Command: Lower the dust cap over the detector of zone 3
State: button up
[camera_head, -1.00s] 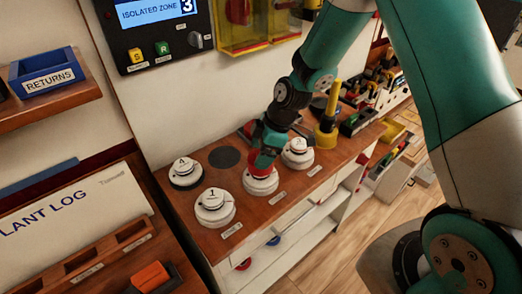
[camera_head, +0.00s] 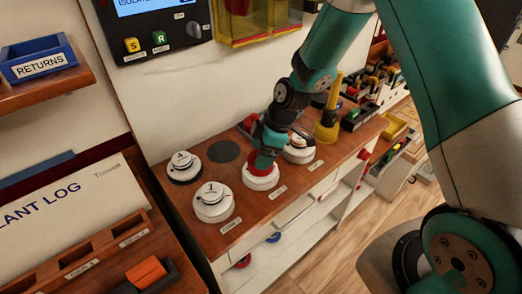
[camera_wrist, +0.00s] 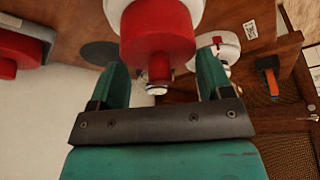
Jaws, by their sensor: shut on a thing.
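My gripper (camera_wrist: 160,88) is shut on the red dust cap (camera_wrist: 157,30), holding it by its narrow stem. In the head view the red cap (camera_head: 264,161) shows over or in front of a white detector (camera_head: 260,177) between detectors 1 (camera_head: 211,201) and 3 (camera_head: 298,153); I cannot tell whether it touches. The detector of zone 3 stands just to the right, partly hidden by my gripper. Another white detector (camera_wrist: 222,45) with a red mark shows right of the cap in the wrist view.
A further detector (camera_head: 183,167) and a flat dark disc (camera_head: 223,151) are on the wooden bench top. A yellow post (camera_head: 328,121) stands close right of detector 3. Another red cap (camera_wrist: 18,52) sits in a grey holder. A wall panel (camera_head: 155,30) is behind.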

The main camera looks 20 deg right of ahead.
jog(key=o, duration=0.9)
jog(key=shift+f, duration=0.1)
jog(key=shift+o, duration=0.2)
jog(key=b+v, duration=0.2)
jog(key=v, duration=1.5)
jog(key=shift+r, duration=0.2)
jog(key=s+a+r+m, duration=0.1)
jog(key=s+a+m, duration=0.1)
jog(key=s, duration=0.5)
jog(key=s+a+r+m, duration=0.1)
jog(key=s+a+m, duration=0.2)
jog(key=s+a, duration=0.2)
jog(key=s+a+r+m+g, duration=0.1)
jog(key=s+a, duration=0.3)
jog(key=s, duration=0.6)
jog(key=shift+s+r+m, duration=0.4)
jog(key=shift+r+m, duration=0.1)
jog(key=shift+m, duration=0.4)
